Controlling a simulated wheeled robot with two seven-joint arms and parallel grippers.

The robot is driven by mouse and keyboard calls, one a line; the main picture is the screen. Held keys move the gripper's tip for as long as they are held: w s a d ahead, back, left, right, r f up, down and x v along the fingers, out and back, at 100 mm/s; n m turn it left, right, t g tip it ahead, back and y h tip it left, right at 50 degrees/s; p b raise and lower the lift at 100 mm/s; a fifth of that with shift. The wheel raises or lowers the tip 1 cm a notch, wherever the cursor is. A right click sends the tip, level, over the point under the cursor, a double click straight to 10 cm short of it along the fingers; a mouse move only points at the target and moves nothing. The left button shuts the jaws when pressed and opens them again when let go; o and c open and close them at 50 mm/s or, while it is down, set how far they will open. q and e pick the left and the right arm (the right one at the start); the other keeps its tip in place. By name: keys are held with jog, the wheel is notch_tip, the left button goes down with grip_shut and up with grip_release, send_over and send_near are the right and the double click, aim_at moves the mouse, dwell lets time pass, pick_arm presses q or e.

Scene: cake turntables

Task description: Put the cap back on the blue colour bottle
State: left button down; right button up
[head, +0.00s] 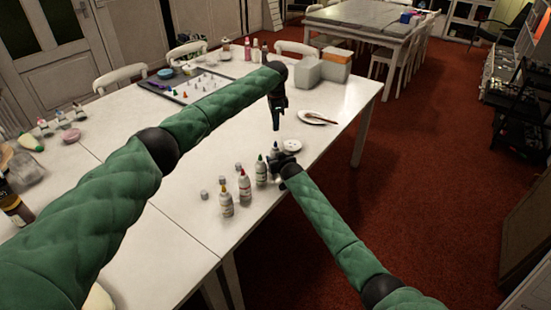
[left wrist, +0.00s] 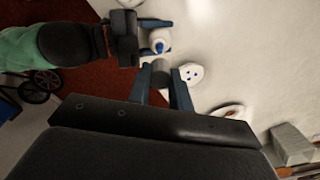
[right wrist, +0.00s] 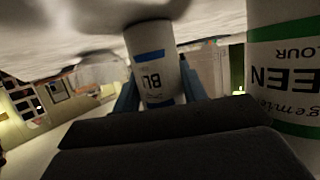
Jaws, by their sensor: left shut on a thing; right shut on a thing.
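The blue colour bottle (head: 274,152) stands uncapped on the white table, its blue nozzle tip showing in the left wrist view (left wrist: 158,46). My right gripper (head: 281,161) is shut around it; in the right wrist view its blue-banded label (right wrist: 153,70) sits between the fingers. My left gripper (head: 276,129) is above the bottle, pointing down. It is shut on a small grey cap (left wrist: 159,74), which is apart from the nozzle in the left wrist view. The cap is too small to make out in the head view.
Green (head: 261,172), red (head: 244,187) and orange-tipped (head: 227,205) bottles stand in a row beside the blue one, with loose grey caps (head: 222,181) to their left. The green bottle is close in the right wrist view (right wrist: 285,75). A white round palette (head: 292,146) and a plate (head: 312,118) lie nearby.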

pick_arm(q)
jog(key=shift+f, duration=2.45)
jog(key=shift+f, duration=0.1)
jog(key=shift+f, duration=0.8)
jog(key=shift+f, duration=0.55)
